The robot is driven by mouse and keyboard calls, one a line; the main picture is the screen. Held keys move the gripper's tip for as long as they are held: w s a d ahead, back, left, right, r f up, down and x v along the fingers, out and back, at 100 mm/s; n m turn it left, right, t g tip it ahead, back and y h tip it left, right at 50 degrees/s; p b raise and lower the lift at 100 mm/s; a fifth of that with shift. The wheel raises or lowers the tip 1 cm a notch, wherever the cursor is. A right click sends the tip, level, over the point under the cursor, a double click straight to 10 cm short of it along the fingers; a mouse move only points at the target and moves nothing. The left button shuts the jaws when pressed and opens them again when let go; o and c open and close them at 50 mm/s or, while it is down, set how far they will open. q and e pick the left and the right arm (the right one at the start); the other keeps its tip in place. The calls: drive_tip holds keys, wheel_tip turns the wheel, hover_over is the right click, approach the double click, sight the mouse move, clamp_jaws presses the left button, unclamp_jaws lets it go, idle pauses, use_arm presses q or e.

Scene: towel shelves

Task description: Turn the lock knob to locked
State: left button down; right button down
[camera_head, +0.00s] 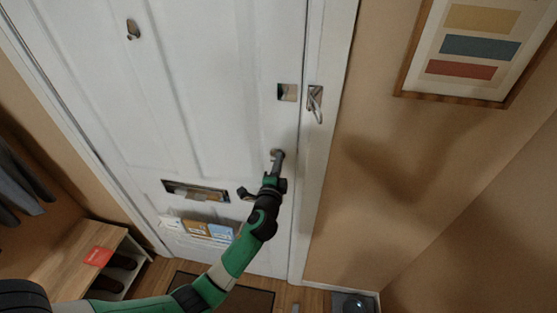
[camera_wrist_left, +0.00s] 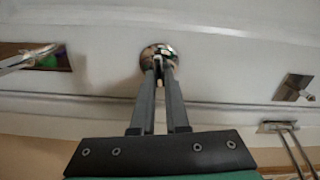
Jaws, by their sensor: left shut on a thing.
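The lock knob (camera_wrist_left: 158,55) shows in the left wrist view as a small piece on a round, shiny metal base on the white door (camera_head: 216,75). My left gripper (camera_wrist_left: 160,72) has both fingertips closed around the knob, one on each side, and they hide most of it. The knob's turn angle cannot be read. In the head view my left gripper (camera_head: 277,158) reaches the door near its right edge, and its tips cover the knob.
A door handle (camera_head: 246,193) sits just below left of my gripper. Above are a square metal plate (camera_head: 287,92) and a metal latch (camera_head: 315,103) on the frame. A mail slot (camera_head: 195,190) is lower left. A framed picture (camera_head: 470,45) hangs at right.

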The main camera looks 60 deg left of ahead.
use_arm(q)
drive_tip(key=shift+m, duration=0.9)
drive_tip(key=shift+f, duration=0.1)
drive_tip(key=c, duration=0.9)
unclamp_jaws()
drive_tip(key=v, duration=1.1)
drive_tip(key=shift+s+d, duration=0.2)
drive_tip(key=shift+s, duration=0.05)
